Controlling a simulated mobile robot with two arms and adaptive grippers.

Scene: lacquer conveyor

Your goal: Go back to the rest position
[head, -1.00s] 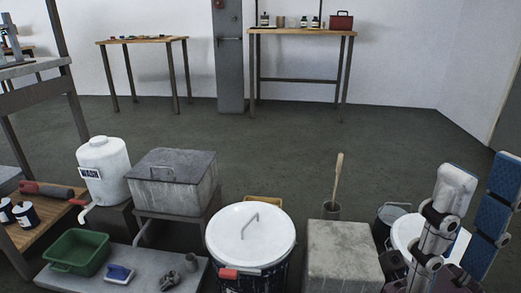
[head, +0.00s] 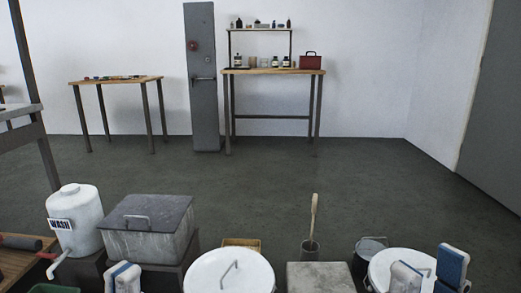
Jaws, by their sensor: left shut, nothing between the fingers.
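My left gripper (head: 122,277) shows only its blue and white fingertips at the bottom edge, left of centre. They are together, shut on nothing, in front of the grey lidded box. My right gripper (head: 430,270) shows as two blue and white fingertips at the bottom right. They stand apart with a gap between them and nothing visible in it. They overlap the right white-lidded drum in the picture. The rest of both grippers is cut off below the frame.
Along the bottom stand a white WASH container (head: 75,222), a grey lidded box (head: 148,228), a white-lidded drum (head: 228,273), a concrete block (head: 320,278), a pot with a wooden stick (head: 313,218) and another white-lidded drum (head: 378,266). Open floor (head: 270,185) lies beyond, up to two tables.

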